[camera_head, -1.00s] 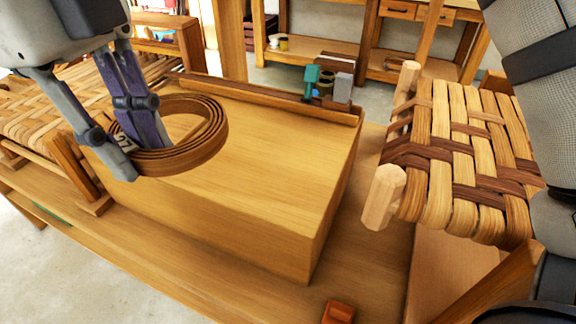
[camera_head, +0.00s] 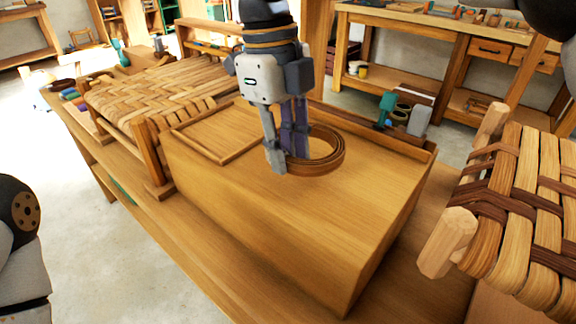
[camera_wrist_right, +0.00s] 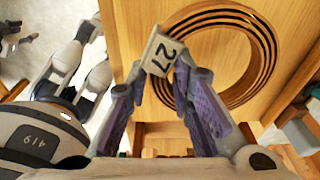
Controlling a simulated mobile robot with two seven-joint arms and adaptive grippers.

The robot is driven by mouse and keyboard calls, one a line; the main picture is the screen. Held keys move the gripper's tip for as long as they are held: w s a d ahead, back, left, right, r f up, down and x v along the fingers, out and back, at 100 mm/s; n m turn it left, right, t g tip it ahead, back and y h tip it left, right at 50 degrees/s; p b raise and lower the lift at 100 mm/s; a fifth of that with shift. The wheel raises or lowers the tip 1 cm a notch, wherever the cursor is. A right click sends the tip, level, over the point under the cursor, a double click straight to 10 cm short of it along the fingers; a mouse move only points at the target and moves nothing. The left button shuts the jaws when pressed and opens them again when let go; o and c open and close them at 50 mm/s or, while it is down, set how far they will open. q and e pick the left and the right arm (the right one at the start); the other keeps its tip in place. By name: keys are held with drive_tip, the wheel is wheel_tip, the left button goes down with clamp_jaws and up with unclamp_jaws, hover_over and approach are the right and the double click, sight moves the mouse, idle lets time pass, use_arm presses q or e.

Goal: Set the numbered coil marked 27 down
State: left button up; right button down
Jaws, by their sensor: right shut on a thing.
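The coil marked 27 (camera_head: 325,158) is a brown ring of several wound strips, over the right rear part of the wooden box top (camera_head: 340,205). My right gripper (camera_head: 284,165) points down and is shut on the coil's left side. In the right wrist view the white tag reading 27 (camera_wrist_right: 160,54) shows between the fingers, with the coil (camera_wrist_right: 268,60) beyond it. The coil lies level, close to the box top; I cannot tell whether it touches.
A low square wooden frame (camera_head: 178,131) lies on the box top, left of the coil. A raised rail (camera_head: 424,152) runs along the back edge, near a green tool (camera_head: 386,106) and a grey block (camera_head: 418,121). Woven seats stand left (camera_head: 150,88) and right (camera_head: 530,190). The front box top is clear.

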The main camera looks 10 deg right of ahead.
drive_tip(key=f, duration=0.4)
drive_tip(key=shift+w+d, duration=0.25)
drive_tip(key=shift+w, duration=0.05)
drive_tip(key=shift+s+f, duration=0.1)
drive_tip(key=c, duration=1.4)
unclamp_jaws()
drive_tip(key=r, duration=0.3)
drive_tip(key=w+r, duration=0.1)
drive_tip(key=r, duration=0.3)
drive_tip(key=a+r+p, duration=0.1)
drive_tip(key=r, duration=0.3)
drive_tip(key=shift+w+r, duration=0.15)
drive_tip(key=shift+w, duration=0.05)
use_arm(q)
drive_tip(key=shift+w+r+t, duration=0.3)
drive_tip(key=shift+w+r, duration=0.3)
drive_tip(key=shift+w, duration=0.05)
use_arm(e)
drive_tip(key=shift+r, duration=0.45)
